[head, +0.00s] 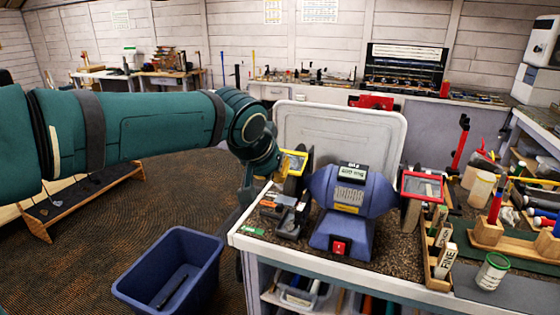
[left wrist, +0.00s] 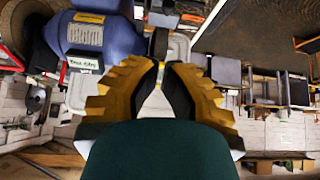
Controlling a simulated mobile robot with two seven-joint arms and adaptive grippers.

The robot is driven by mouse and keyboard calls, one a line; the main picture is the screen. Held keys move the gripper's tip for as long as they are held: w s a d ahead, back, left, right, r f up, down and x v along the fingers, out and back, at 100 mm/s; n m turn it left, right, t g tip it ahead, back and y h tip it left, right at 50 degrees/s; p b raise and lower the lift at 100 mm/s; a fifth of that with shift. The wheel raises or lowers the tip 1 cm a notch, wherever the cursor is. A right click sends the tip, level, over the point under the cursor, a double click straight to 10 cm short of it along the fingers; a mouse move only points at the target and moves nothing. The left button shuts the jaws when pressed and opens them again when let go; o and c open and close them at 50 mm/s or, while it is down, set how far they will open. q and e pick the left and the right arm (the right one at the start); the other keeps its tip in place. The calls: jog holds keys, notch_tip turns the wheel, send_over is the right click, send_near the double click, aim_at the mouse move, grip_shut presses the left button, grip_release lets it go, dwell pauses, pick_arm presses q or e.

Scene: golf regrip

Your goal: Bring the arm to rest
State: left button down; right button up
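My left arm comes in from the left in the head view, and its wrist end hangs down beside the bench's near left corner. In the left wrist view my left gripper (left wrist: 164,68) shows two ribbed yellow fingers with dark pads. A narrow gap shows between them, with nothing held in it. The blue bench grinder (head: 350,195) stands on the bench to the right of the arm; it also shows at the upper left of the left wrist view (left wrist: 92,34). My right gripper is in neither view.
The bench (head: 385,246) carries the grinder, a wooden rack (head: 438,265) and a green-and-white can (head: 492,271). A blue bin (head: 172,265) stands on the floor left of the bench. A pale board (head: 345,128) rises behind the grinder. Open floor (head: 80,255) lies below the arm.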

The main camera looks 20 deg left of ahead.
pick_arm(q)
jog(key=shift+s+d+f, duration=0.1)
jog(key=shift+s, duration=0.9)
jog(key=d+f+m+g+h, duration=0.15)
jog(key=d+f, duration=0.35)
jog(key=f, duration=0.8)
jog(key=d+f+n+g+h, duration=0.15)
jog(key=d+f, duration=0.35)
jog(key=f, duration=0.8)
jog(key=s+d+f+g, duration=0.1)
jog(key=s+d+f, duration=0.1)
jog(key=s+f, duration=0.5)
jog(key=s+d+f+n+g+h, duration=0.1)
jog(key=s+d+f+g, duration=0.1)
jog(key=s+f, duration=0.5)
jog(key=s+a+x, duration=0.1)
jog(key=x, duration=0.5)
jog(key=shift+f, duration=0.4)
